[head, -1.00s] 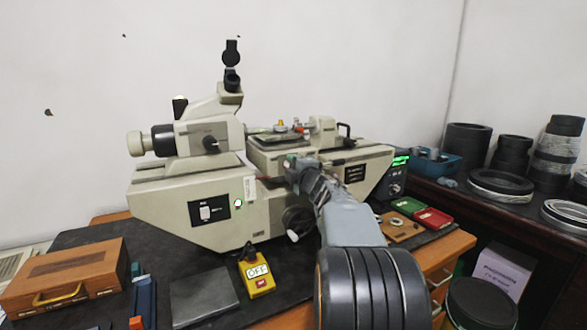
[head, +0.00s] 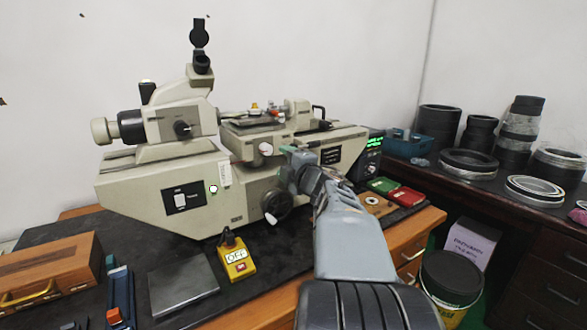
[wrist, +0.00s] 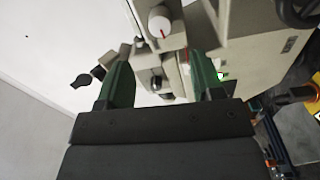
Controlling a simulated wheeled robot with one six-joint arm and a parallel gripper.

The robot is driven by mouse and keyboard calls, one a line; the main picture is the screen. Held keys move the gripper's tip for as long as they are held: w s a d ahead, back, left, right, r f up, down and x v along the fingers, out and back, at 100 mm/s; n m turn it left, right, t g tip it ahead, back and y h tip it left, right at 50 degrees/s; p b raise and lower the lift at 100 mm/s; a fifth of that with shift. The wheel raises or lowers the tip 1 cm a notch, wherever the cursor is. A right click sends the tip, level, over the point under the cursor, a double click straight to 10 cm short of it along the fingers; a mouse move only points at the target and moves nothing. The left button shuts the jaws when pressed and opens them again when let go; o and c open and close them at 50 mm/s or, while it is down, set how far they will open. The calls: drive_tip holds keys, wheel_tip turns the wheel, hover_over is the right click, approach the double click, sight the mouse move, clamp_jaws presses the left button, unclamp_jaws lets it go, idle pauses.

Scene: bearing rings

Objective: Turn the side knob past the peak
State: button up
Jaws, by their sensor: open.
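The measuring machine (head: 160,195) is a large beige instrument on the dark bench top. A small white side knob (head: 266,148) sits on the side of its stage; in the wrist view the knob (wrist: 159,24) shows a red line on its face. My gripper (head: 293,160) is close to the knob, just to its right in the head view. In the wrist view its green fingers (wrist: 160,62) are apart, with nothing held between them. The knob appears above the fingertips there, not between them. I cannot tell the exact gap in depth.
A black handwheel (head: 277,205) sits below the knob on the machine. A yellow OFF switch box (head: 237,259), a wooden case (head: 48,270) and a grey plate (head: 183,286) lie in front. Green and red trays (head: 404,195) lie right. Dark rings (head: 468,163) stand on another bench.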

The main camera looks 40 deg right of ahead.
drive_tip(key=s, duration=0.3)
drive_tip(key=shift+s+a+f, duration=0.1)
drive_tip(key=shift+s+a, duration=0.15)
drive_tip(key=shift+s, duration=0.15)
